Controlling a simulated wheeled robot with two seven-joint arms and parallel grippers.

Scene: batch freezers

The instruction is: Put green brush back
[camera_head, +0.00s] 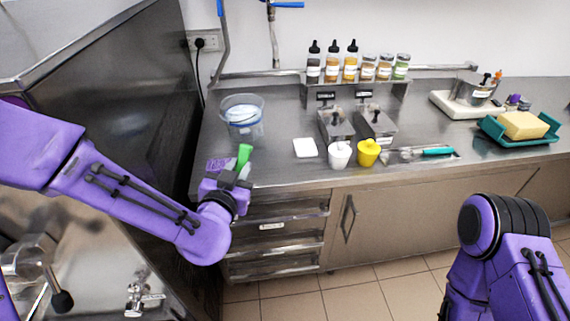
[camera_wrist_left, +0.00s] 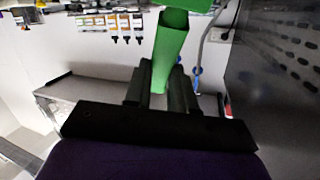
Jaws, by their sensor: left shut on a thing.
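The green brush (camera_head: 244,156) shows in the head view at the left end of the steel counter, standing up out of my left gripper (camera_head: 234,178). My left gripper is shut on it. In the left wrist view the brush's green handle (camera_wrist_left: 172,45) rises between the two dark fingers of the left gripper (camera_wrist_left: 163,85), and its upper end is cut off by the frame. A clear round tub (camera_head: 243,118) with a white and blue item inside stands on the counter just behind the brush. My right arm is at the lower right, and its gripper is out of view.
A white square (camera_head: 305,147), a white cup (camera_head: 340,155) and a yellow cup (camera_head: 367,153) stand along the front edge. Metal containers (camera_head: 376,124) and a bottle shelf (camera_head: 356,81) are behind. A teal tray (camera_head: 490,127) holds a yellow sponge (camera_head: 523,125) at right.

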